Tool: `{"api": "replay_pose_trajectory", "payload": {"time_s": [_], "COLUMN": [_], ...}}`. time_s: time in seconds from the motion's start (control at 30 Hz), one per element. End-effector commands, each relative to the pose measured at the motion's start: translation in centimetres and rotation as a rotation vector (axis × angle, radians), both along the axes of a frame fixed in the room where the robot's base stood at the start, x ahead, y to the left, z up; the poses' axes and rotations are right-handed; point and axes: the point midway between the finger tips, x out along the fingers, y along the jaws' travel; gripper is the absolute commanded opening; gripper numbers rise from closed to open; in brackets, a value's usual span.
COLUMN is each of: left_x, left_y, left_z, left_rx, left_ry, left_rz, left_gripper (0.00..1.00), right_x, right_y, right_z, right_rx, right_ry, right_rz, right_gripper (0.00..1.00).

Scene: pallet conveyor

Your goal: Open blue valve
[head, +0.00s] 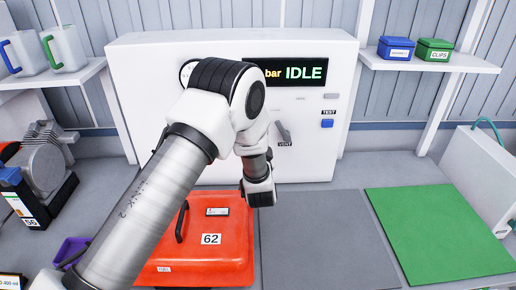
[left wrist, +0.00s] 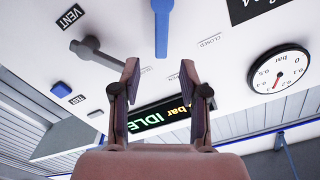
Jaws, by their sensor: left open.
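The blue valve handle (left wrist: 162,28) hangs from the top edge of the left wrist view, on the white panel. Its free end lies just beyond and between my left fingertips, with no visible contact. My left gripper (left wrist: 158,68) is open and empty in front of the panel. In the head view my left arm hides the blue valve, and I cannot make out the fingertips there. A grey lever (left wrist: 97,54) beside a VENT label sits left of the fingers; it also shows in the head view (head: 283,132). My right gripper is not in view.
The white panel (head: 337,100) has an IDLE display (head: 303,73), a blue TEST button (head: 327,123) and a pressure gauge (left wrist: 278,74). An orange case (head: 240,262) marked 62 lies below my arm. A grey mat (head: 325,240) and a green mat (head: 437,232) are bare.

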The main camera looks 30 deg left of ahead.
Motion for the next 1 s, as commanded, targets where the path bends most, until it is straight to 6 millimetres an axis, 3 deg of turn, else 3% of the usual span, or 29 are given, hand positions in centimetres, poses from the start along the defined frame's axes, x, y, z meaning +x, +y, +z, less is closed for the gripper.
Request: {"api": "replay_pose_trajectory", "payload": {"time_s": [0.1, 0.23, 0.77, 1.0], "left_x": [-2.2, -3.6, -3.8, -3.8], "left_y": [-1.5, -2.3, -2.4, -2.4], "left_z": [0.0, 0.1, 0.2, 4.7], "left_rx": [0.004, 0.002, 0.001, 0.001], "left_ry": [0.002, -0.001, -0.002, -0.002], "left_rz": [-0.004, -0.001, 0.0, 0.0], "left_gripper": [0.44, 0.44, 0.44, 0.44], "right_x": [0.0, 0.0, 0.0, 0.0], "right_y": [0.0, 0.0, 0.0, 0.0], "right_z": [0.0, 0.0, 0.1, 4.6], "right_rx": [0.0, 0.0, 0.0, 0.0], "right_ry": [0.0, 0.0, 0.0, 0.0], "right_rz": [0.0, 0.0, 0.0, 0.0], "right_gripper": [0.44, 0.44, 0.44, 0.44]}}
